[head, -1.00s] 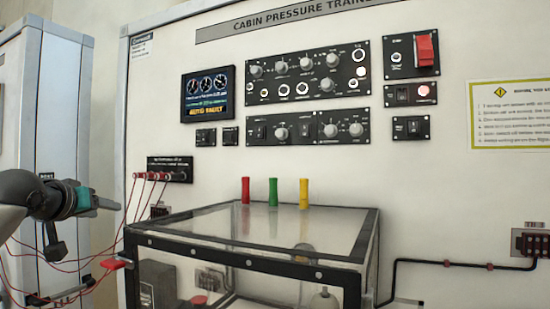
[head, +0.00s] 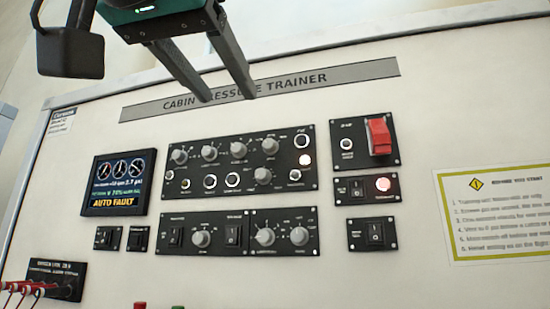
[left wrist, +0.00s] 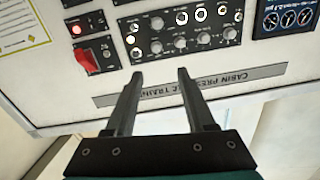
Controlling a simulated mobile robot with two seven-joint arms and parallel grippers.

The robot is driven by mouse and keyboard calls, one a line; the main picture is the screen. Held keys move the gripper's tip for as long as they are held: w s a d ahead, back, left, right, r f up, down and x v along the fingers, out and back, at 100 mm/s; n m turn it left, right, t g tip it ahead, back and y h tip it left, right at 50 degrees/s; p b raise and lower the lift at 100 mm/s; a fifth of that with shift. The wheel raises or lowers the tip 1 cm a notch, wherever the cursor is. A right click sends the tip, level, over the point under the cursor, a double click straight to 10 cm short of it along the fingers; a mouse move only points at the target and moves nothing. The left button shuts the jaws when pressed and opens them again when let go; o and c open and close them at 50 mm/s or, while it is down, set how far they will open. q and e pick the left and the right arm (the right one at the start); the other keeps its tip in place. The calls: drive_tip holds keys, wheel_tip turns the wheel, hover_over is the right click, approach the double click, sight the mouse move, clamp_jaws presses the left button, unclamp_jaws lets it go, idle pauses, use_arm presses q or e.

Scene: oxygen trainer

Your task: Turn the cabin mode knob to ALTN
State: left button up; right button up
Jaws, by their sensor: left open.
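The trainer's control panels hold several grey round knobs, and their small labels are too blurred to tell which is the cabin mode knob. The lower panel (head: 170,216) carries a left knob (head: 201,239), a middle knob (head: 265,236) and a right knob (head: 299,236). The upper panel (head: 215,148) has more knobs and also shows upside down in the left wrist view (left wrist: 125,22). My left gripper (head: 229,97) is open and empty, its fingers in front of the title strip, above the upper panel. It shows in the left wrist view too (left wrist: 158,76). My right gripper is not in view.
A display (head: 118,182) reads AUTO FAULT. A red guarded switch (head: 379,136) and a lit red lamp (head: 382,184) sit right of the knobs. Red-plugged leads (head: 25,288) stick out at lower left. A yellow-edged notice (head: 498,212) is at right.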

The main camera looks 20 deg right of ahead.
use_arm(q)
drive_tip(key=p, duration=0.3)
approach(268, 144)
drive_tip(key=x, duration=0.7)
drive_tip(key=shift+w+d, duration=0.25)
drive_tip(key=shift+w, duration=0.15)
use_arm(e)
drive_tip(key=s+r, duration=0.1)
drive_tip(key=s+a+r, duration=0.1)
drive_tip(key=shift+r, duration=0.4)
use_arm(q)
clamp_jaws()
